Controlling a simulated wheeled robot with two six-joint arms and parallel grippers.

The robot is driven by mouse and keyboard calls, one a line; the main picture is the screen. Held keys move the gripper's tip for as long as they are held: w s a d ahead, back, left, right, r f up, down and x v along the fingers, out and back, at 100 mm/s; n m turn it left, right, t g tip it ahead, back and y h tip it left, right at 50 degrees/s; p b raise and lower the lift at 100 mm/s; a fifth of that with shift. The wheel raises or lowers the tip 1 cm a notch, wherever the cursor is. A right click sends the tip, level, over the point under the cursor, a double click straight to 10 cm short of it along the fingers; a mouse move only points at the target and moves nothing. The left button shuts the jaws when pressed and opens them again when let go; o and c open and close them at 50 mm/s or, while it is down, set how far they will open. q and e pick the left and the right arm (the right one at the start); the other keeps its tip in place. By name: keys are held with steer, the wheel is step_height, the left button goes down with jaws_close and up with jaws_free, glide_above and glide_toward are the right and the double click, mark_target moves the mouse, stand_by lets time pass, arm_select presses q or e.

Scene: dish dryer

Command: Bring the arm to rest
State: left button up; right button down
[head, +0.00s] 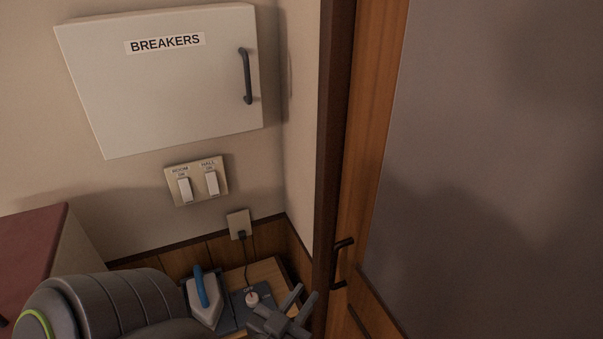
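My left arm comes in from the lower left, a thick grey link (125,303) with a green ring. My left gripper (304,292) is at the bottom centre, beside a small wooden stand. Its two grey fingers stand apart, and nothing shows between them. My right arm and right gripper are not in view.
A clothes iron (206,308) with a blue handle and a dial (252,297) marked OFF sit left of the gripper. A cord runs to a wall socket (239,224). The breaker box (165,95) is shut above two switches (197,181). A dark-handled door (355,150) stands right.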

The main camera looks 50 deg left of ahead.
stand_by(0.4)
arm_select(q)
steer(key=s+d+f+m+g+h+b, duration=0.1)
steer(key=s+f+g, duration=0.15)
steer(key=f, duration=0.95)
steer(key=s+f+g+h+b, duration=0.1)
steer(key=f+g, duration=0.2)
steer(key=f, duration=0.9)
steer(key=s+d+f+m+g+h+b, duration=0.1)
steer(key=f+g, duration=0.2)
steer(key=f, duration=0.9)
steer(key=s+a+f+g+b, duration=0.2)
steer(key=s+f+g, duration=0.5)
steer(key=s+f, duration=1.2)
steer(key=shift+s+a+f+g+h+b, duration=0.3)
steer(key=shift+a+f+g+b, duration=0.1)
steer(key=shift+a+f, duration=0.45)
